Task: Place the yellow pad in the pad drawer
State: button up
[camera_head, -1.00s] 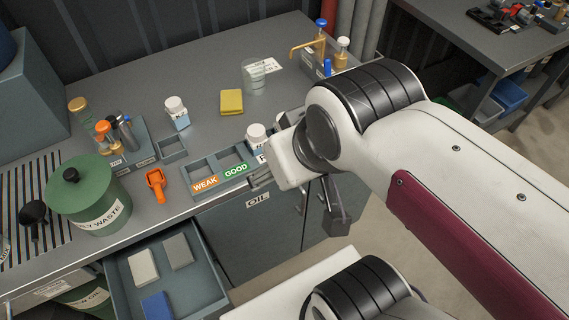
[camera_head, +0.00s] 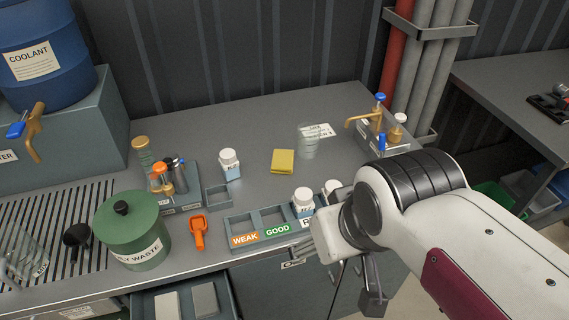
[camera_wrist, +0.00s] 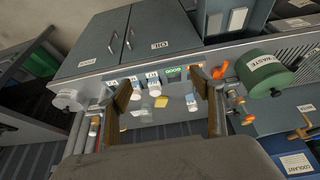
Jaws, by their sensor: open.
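The yellow pad (camera_head: 283,161) lies flat on the grey bench, left of a clear glass beaker. It also shows small in the wrist view (camera_wrist: 161,101), between and beyond my fingers. The pad drawer (camera_head: 228,292) is pulled open under the front of the bench. A whitish pad (camera_head: 167,304) and a grey pad (camera_head: 205,298) lie in it, and the picture's bottom edge cuts it off. My gripper (camera_wrist: 163,90) is open and empty, its fingers spread wide. It is in front of the bench, well apart from the yellow pad.
A holder marked WEAK and GOOD (camera_head: 262,238) with white-capped bottles (camera_head: 303,200) stands at the bench front. An orange scoop (camera_head: 198,232) and a green waste bin (camera_head: 134,238) are to its left. The bench around the yellow pad is mostly clear.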

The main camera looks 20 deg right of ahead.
jog(key=w+f, duration=0.1)
jog(key=m+g+h, duration=0.1)
jog(key=m+g, duration=0.1)
jog(key=g, duration=0.1)
send_near(282, 165)
jog(key=s+f, duration=0.1)
jog(key=s, duration=0.1)
jog(key=s+f, duration=0.1)
jog(key=s, duration=0.1)
jog(key=s+f, duration=0.1)
jog(key=s, duration=0.1)
jog(key=shift+s+f, duration=0.35)
jog(key=shift+s, duration=0.05)
jog(key=w, duration=0.1)
jog(key=w+m+t, duration=0.1)
jog(key=w, duration=0.1)
jog(key=shift+w+d+f+h, duration=0.15)
jog(key=shift+w+h, duration=0.15)
jog(key=w+r, duration=0.1)
jog(key=w+r+t, duration=0.1)
jog(key=w, duration=0.1)
jog(key=shift+w+d+m, duration=0.1)
jog(key=shift+d+m, duration=0.05)
jog(key=shift+m, duration=0.25)
jog(key=shift+w+r+m, duration=0.2)
jog(key=shift+w+m, duration=0.1)
jog(key=shift+x, duration=1.25)
